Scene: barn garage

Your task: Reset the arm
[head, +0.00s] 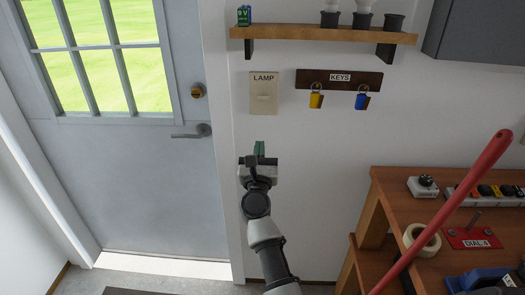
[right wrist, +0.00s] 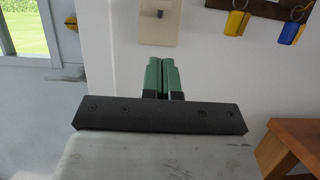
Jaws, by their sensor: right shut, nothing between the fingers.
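My right gripper (head: 259,149) reaches up from the bottom middle of the head view, in front of the white wall below the lamp switch. Its green fingers are shut with nothing between them; they also show in the right wrist view (right wrist: 161,77). The lamp switch plate (head: 263,93), labelled LAMP, is on the wall above the fingertips and apart from them in the head view. In the right wrist view the plate (right wrist: 160,24) shows just beyond the fingertips. My left gripper is not in view.
A grey door (head: 150,175) with a lever handle (head: 196,131) is at left. A key rack (head: 326,79) with yellow and blue tags hangs right of the switch, under a wooden shelf (head: 320,35). A wooden workbench (head: 395,190) and a red bar (head: 450,205) are at right.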

